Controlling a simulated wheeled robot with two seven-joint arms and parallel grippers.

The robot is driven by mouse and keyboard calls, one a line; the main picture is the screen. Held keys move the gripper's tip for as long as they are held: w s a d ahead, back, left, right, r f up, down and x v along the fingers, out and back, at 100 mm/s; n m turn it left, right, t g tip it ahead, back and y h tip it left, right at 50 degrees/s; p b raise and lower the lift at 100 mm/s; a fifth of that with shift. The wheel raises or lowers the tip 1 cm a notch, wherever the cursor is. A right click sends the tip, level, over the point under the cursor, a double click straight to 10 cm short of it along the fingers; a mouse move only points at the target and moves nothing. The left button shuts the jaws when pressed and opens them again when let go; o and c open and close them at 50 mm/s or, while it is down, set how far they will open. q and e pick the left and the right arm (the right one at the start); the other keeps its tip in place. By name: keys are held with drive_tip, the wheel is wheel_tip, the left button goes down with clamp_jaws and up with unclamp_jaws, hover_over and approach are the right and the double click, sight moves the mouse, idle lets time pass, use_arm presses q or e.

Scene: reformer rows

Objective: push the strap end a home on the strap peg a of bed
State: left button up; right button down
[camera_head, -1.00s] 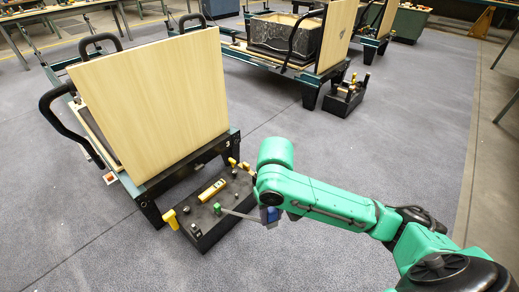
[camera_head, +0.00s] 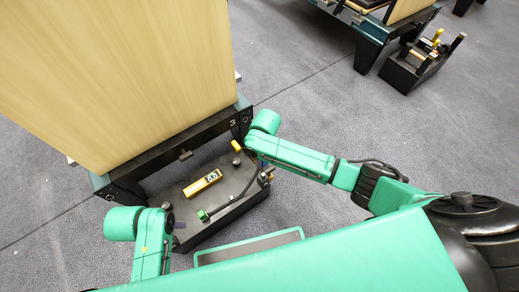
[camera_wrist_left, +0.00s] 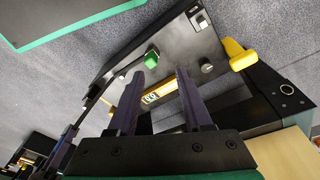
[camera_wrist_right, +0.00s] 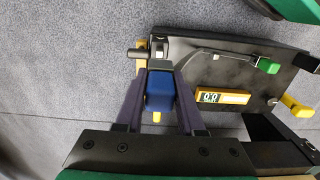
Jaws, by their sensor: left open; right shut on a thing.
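My right gripper (camera_wrist_right: 160,100) is shut on the blue strap end (camera_wrist_right: 160,90) at one end of the black box (camera_head: 225,178). A thin strap (camera_wrist_right: 215,54) runs over the box from beside the blue piece to a green block (camera_wrist_right: 268,65). A dark cylindrical peg (camera_wrist_right: 138,54) shows just beyond the blue piece; I cannot tell whether the strap end sits on a peg. In the head view the right gripper (camera_head: 262,165) is small and partly hidden. My left gripper (camera_wrist_left: 158,100) is open and empty over the opposite side of the box.
A yellow gauge (camera_head: 202,183) reading 0.0 lies on the box. A yellow handle (camera_wrist_left: 238,55) stands at one box corner. The bed with a tall wooden panel (camera_head: 120,75) rises just behind. Another black box (camera_head: 420,65) stands at the upper right; the floor between is clear.

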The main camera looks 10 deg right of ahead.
drive_tip(key=shift+w+f, duration=0.3)
drive_tip(key=shift+f, duration=0.15)
drive_tip(key=shift+s+r, duration=0.2)
drive_tip(key=shift+r, duration=0.05)
drive_tip(key=shift+r+p, duration=0.1)
drive_tip(key=shift+p, duration=0.45)
drive_tip(key=shift+f, duration=0.3)
wheel_tip(320, 180, down, 3)
drive_tip(key=shift+r+b, duration=0.1)
drive_tip(key=shift+b, duration=0.95)
wheel_tip(320, 180, down, 2)
drive_tip(key=shift+f+b, duration=0.1)
drive_tip(key=shift+b, duration=0.55)
drive_tip(key=shift+f, duration=0.25)
use_arm(q)
drive_tip(key=d, duration=0.1)
drive_tip(key=w+d+t+h, duration=0.1)
drive_tip(key=w+d+t, duration=0.1)
drive_tip(key=shift+w+d+r+m+h, duration=0.15)
drive_tip(key=shift+d+r+m+h, duration=0.15)
drive_tip(key=shift+d+r, duration=0.1)
